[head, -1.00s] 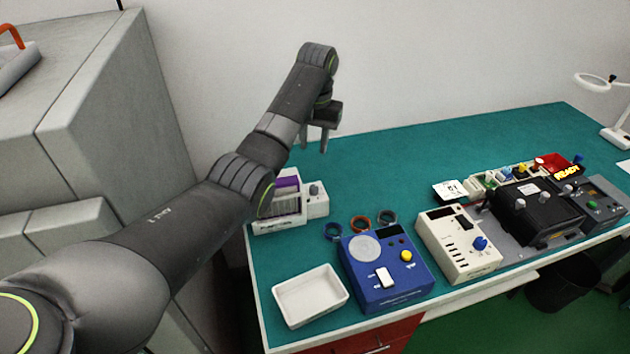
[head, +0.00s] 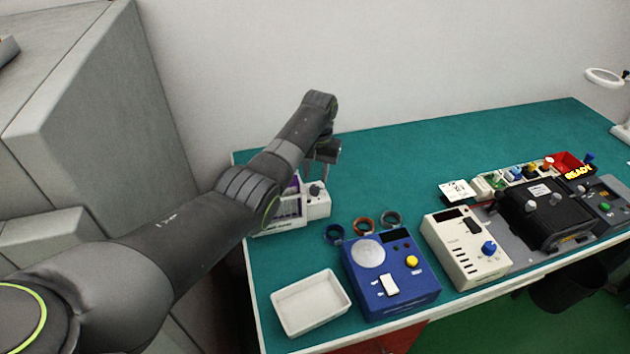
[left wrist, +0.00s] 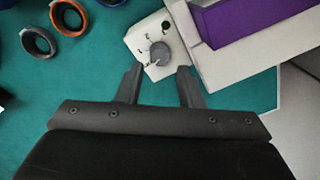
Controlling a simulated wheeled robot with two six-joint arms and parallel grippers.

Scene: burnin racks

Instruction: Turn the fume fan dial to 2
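The fume fan dial (left wrist: 160,54) is a dark grey knob on a small white control box (left wrist: 139,38) joined to the fume unit. In the head view the dial (head: 315,188) sits on top of the white box, right of the unit with the purple panel (head: 293,186). My left gripper (left wrist: 160,70) is open, with its two fingertips pointing at the dial, one to each side of it. In the head view my left gripper (head: 322,178) hangs over the dial. The marks around the dial are too small to read. My right gripper is not in view.
Several rings, one of them copper (head: 362,225), lie beside the blue device (head: 390,303). A white tray (head: 312,303) sits at the front left. A cream device (head: 466,277) and a black machine (head: 545,215) stand to the right. The back of the green table (head: 420,150) is clear.

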